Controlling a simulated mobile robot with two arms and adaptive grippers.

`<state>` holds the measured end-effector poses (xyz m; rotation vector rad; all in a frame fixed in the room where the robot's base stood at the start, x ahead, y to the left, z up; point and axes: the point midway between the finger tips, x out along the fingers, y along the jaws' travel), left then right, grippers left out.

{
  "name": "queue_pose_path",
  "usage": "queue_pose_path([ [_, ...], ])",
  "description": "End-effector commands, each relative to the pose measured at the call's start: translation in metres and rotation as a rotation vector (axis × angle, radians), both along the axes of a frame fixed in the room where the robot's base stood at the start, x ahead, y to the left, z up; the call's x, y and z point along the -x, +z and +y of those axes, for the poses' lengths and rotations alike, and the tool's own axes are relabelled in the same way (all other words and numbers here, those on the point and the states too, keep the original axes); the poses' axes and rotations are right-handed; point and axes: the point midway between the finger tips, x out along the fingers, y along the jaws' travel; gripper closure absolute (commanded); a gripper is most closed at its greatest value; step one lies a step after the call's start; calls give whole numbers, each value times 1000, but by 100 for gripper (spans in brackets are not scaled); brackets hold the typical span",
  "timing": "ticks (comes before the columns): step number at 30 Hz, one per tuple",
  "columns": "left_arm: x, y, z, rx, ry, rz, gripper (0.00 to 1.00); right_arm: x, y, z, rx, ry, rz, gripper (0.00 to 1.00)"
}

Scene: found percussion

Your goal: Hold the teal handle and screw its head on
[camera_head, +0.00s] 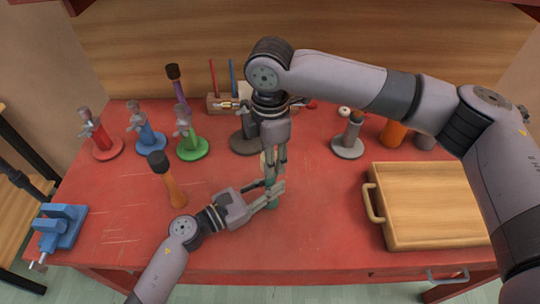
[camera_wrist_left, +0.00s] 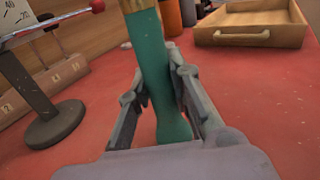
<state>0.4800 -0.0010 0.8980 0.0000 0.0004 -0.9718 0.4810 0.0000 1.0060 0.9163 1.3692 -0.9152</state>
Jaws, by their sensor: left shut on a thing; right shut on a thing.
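The teal handle (camera_head: 271,200) stands upright over the red table in the head view, mostly covered by the fingers. My left gripper (camera_head: 274,190) comes in from the left, shut on the handle. In the left wrist view the teal handle (camera_wrist_left: 157,75) rises between both fingers of my left gripper (camera_wrist_left: 160,90), with a tan part at its top edge. My right gripper (camera_head: 272,160) points down from above, just over the left one. It is shut on a pale tan head (camera_head: 264,163) at the top of the handle. Whether head and handle are screwed together cannot be told.
A wooden tray (camera_head: 430,205) with a handle lies at the right. Red (camera_head: 107,152), blue (camera_head: 150,142) and green (camera_head: 192,149) stands are at the left. An orange-handled mallet (camera_head: 172,188) stands nearer. A blue vise (camera_head: 60,228) is at the left edge. The front middle is clear.

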Motion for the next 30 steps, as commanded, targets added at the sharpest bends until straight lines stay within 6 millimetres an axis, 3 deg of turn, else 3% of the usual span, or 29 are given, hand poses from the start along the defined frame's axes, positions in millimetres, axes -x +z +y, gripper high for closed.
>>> queue_pose_path([
  [5, -1, 0, 1, 0, 3, 0, 100, 1, -1, 1, -1, -78, 4, 100],
  [12, -1, 0, 1, 0, 3, 0, 100, 2, -1, 1, 0, -434, 6, 100],
  [17, -1, 0, 1, 0, 3, 0, 100, 1, 0, 1, 0, -431, 3, 100],
  [18, -1, 0, 1, 0, 3, 0, 100, 1, 0, 1, 0, -430, 4, 65],
  [27, -1, 0, 1, 0, 2, 0, 100, 1, 0, 0, 0, -430, 2, 45],
  [30, -1, 0, 0, 0, 2, 0, 100, 0, 0, 0, 0, -430, 1, 44],
])
